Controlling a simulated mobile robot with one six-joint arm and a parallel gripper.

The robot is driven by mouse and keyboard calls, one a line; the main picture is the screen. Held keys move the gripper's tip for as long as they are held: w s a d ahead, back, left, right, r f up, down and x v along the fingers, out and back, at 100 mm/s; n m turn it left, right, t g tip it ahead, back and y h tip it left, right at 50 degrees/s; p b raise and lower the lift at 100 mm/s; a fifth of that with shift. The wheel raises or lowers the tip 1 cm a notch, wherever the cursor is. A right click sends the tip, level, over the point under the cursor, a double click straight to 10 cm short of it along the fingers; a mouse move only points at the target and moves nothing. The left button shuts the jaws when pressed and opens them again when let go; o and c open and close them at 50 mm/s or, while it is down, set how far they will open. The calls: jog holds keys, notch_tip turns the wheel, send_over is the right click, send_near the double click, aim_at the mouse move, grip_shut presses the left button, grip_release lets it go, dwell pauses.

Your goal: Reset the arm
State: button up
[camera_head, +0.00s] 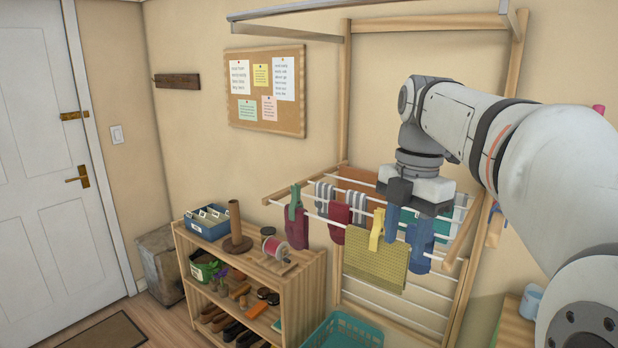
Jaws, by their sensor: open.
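My arm reaches in from the right side of the view. My gripper (416,198) hangs at its end, pointing down over the wooden drying rack (468,222), with its jaws open. Just below and beside it, blue cloth items (420,240) hang on the rack's white rods. The gripper hides part of the rods and cloths behind it. I cannot tell whether its fingers touch any cloth.
A yellow clothespin (376,230) sits on a yellow-green cloth (374,262), and a green clothespin (295,202) on a dark red sock. A wooden shelf (300,285) with shoes stands left; a teal basket (345,333) is below. Floor near the door (45,180) is mostly open.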

jog(key=s+f+m+t, duration=0.2)
jog(key=s+f+m, duration=0.4)
jog(key=f+m, duration=0.3)
jog(key=s+f+m+t, duration=0.2)
jog(key=s+f+m, duration=0.5)
jog(key=m, duration=0.8)
jog(key=shift+s+a+f+m+h, duration=0.25)
jog(key=shift+f+m+h, duration=0.15)
jog(key=shift+f, duration=0.9)
